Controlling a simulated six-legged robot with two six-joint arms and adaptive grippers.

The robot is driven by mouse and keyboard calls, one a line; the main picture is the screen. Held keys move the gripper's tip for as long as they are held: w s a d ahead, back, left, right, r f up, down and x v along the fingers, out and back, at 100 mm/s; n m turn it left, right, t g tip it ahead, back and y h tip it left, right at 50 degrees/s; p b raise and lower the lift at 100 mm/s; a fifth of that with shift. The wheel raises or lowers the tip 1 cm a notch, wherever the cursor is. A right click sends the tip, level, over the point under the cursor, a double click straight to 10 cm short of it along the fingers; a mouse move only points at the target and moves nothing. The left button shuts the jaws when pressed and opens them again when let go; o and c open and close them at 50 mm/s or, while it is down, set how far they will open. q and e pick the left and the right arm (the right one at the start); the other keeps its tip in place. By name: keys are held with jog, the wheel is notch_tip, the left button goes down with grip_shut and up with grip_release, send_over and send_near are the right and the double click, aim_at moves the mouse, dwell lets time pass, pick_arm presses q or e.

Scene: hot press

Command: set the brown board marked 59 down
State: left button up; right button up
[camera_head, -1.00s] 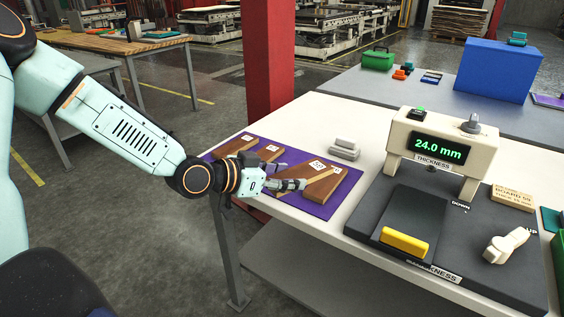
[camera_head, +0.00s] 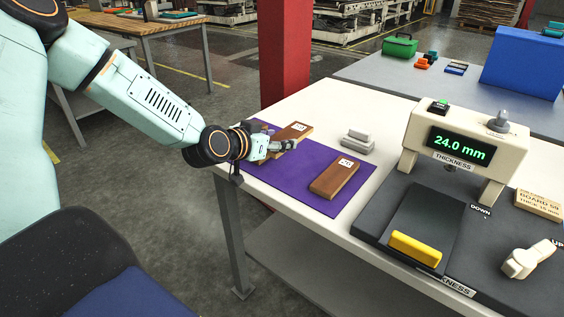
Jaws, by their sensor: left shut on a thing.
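My left gripper (camera_head: 287,146) is at the far left part of the purple mat (camera_head: 300,187), shut on a brown board (camera_head: 295,134) with a white label. The board is at or just above the mat; I cannot tell whether it touches. The gripper hides part of its near side. A second brown board (camera_head: 333,181) with a white label lies flat on the nearer right part of the mat, clear of the gripper. The label numbers are too small to read surely, so I cannot tell which board is 59. My right gripper is not in view.
A thickness gauge (camera_head: 463,146) reading 24.0 mm stands on a dark base to the right, with a yellow bar (camera_head: 415,248) in front. Small grey blocks (camera_head: 358,140) sit between mat and gauge. Bare mat shows around the nearer board.

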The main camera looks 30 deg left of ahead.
aim_at(278, 171)
pick_arm(q)
jog(key=f, duration=0.2)
jog(key=f+b, duration=0.1)
jog(key=shift+w+d+f, duration=0.1)
jog(key=shift+w+f, duration=0.15)
jog(key=shift+f, duration=0.35)
jog(key=shift+a+f, duration=0.2)
jog(key=f+b, duration=0.2)
jog(key=shift+s+d+f, duration=0.2)
jog(key=shift+s+f, duration=0.1)
jog(key=shift+f, duration=0.1)
jog(key=shift+w+f, duration=0.15)
jog(key=shift+w, duration=0.2)
jog(key=o, duration=0.8)
jog(key=shift+a, duration=0.1)
jog(key=shift+c, duration=0.2)
jog(key=o, duration=0.5)
jog(key=shift+s, duration=0.3)
jog(key=shift+c, duration=0.2)
jog(key=shift+w, duration=0.2)
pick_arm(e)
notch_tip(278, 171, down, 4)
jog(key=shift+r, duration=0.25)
